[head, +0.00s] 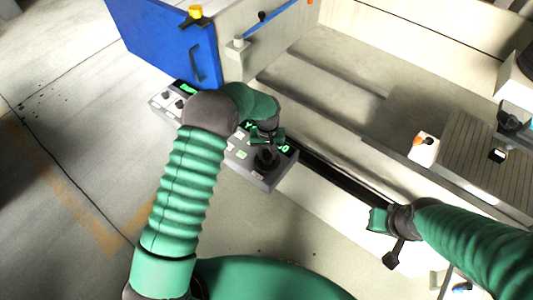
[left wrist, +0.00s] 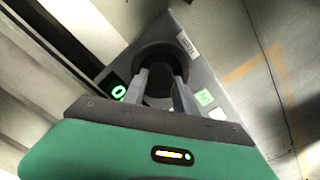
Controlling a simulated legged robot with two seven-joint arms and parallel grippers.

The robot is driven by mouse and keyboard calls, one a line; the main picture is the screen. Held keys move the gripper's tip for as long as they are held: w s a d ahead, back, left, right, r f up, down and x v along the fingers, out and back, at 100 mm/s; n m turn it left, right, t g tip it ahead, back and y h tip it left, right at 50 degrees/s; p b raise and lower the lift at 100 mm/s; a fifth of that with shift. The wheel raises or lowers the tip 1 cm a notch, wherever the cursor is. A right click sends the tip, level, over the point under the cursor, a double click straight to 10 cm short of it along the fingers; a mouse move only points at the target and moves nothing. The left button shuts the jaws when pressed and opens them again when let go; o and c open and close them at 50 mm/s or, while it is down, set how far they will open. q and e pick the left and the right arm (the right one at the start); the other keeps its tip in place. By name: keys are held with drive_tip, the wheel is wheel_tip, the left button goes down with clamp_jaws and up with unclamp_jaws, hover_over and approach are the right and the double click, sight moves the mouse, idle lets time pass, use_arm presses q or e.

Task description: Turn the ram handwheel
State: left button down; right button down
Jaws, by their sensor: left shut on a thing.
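The ram handwheel (head: 267,157) is a black round knob at the right end of a grey control panel (head: 258,177). My left gripper (head: 266,146) is directly over it, pointing down. In the left wrist view the two fingers of my left gripper (left wrist: 160,88) are on either side of the black handwheel (left wrist: 158,58) and shut on it. The fingers and palm hide part of the handwheel. My right gripper (head: 376,220) is at the right over the machine's front edge, away from the handwheel; its finger gap cannot be made out.
The panel has green displays, smaller knobs (head: 168,96) and labels. A blue cabinet door (head: 168,40) with a dark handle stands behind it. A white block with an orange top (head: 423,149) sits on the machine bed at right. The floor at left is clear.

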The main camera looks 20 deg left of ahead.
use_arm(q)
drive_tip(key=m, duration=0.4)
drive_tip(key=shift+s+d+f+m, duration=0.2)
drive_tip(key=shift+s+m, duration=0.1)
drive_tip(key=m, duration=0.5)
drive_tip(key=shift+a+b, duration=0.1)
drive_tip(key=shift+b, duration=0.2)
drive_tip(key=m, duration=0.6)
drive_tip(key=shift+r+m, duration=0.1)
drive_tip(key=shift+m, duration=0.3)
drive_tip(key=shift+a+m+p, duration=0.1)
drive_tip(key=shift+m+p, duration=0.2)
drive_tip(key=shift+m, duration=1.4)
use_arm(e)
drive_tip(key=shift+s+d+f, duration=0.1)
drive_tip(key=shift+d, duration=0.25)
use_arm(q)
drive_tip(key=shift+w+a+r+m, duration=0.1)
drive_tip(key=shift+w+r+m, duration=0.05)
drive_tip(key=shift+m, duration=0.15)
